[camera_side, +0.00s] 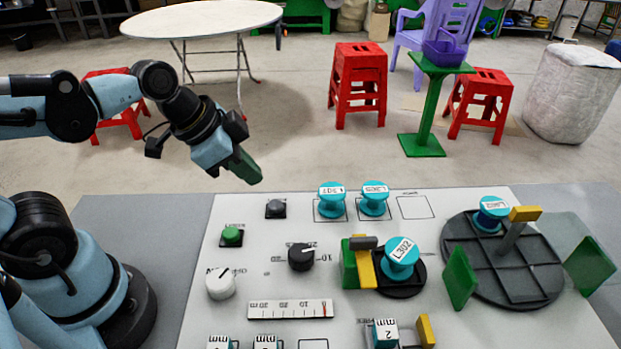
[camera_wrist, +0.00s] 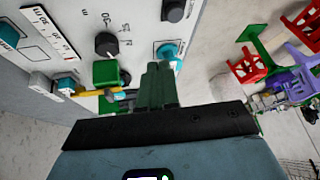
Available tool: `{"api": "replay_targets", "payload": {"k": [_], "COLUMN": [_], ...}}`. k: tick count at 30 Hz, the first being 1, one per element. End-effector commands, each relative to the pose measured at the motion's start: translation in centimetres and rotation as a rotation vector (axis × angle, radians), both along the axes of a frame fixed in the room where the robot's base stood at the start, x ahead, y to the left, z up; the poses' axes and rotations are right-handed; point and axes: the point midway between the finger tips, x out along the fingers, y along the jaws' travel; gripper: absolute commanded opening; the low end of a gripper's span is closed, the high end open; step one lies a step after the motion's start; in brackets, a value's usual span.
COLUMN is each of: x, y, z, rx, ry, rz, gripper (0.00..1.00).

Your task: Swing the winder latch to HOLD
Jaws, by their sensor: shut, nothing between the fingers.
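The winder (camera_side: 400,275) appears to be the black round base with a teal spool (camera_side: 401,255) labelled L302. A green block (camera_side: 347,265) with a yellow bar (camera_side: 364,270) and a dark grey handle (camera_side: 363,242) stands at its left; which piece is the latch is not certain, and I cannot read a HOLD mark. My gripper (camera_side: 245,168) is shut and empty, raised above the panel's back left, apart from everything. In the wrist view its green fingers (camera_wrist: 160,82) are together, with the green block (camera_wrist: 105,73) and yellow bar (camera_wrist: 98,92) to their left.
The white panel (camera_side: 270,285) carries a black knob (camera_side: 301,257), white knob (camera_side: 220,283), green button (camera_side: 231,236) and scale (camera_side: 290,309). Two teal spools (camera_side: 332,200) (camera_side: 374,197) stand at the back. At right is a black turntable (camera_side: 515,265) with green plates and a yellow-tipped lever (camera_side: 525,214).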

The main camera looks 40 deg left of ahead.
Motion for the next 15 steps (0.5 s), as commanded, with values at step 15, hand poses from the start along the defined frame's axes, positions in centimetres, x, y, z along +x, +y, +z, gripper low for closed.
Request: {"api": "replay_targets", "payload": {"k": [15], "x": [-1.7], "y": [-6.6], "z": [0.4], "rx": [0.088], "ry": [-0.09], "rz": [-0.94], "gripper": [0.0]}}
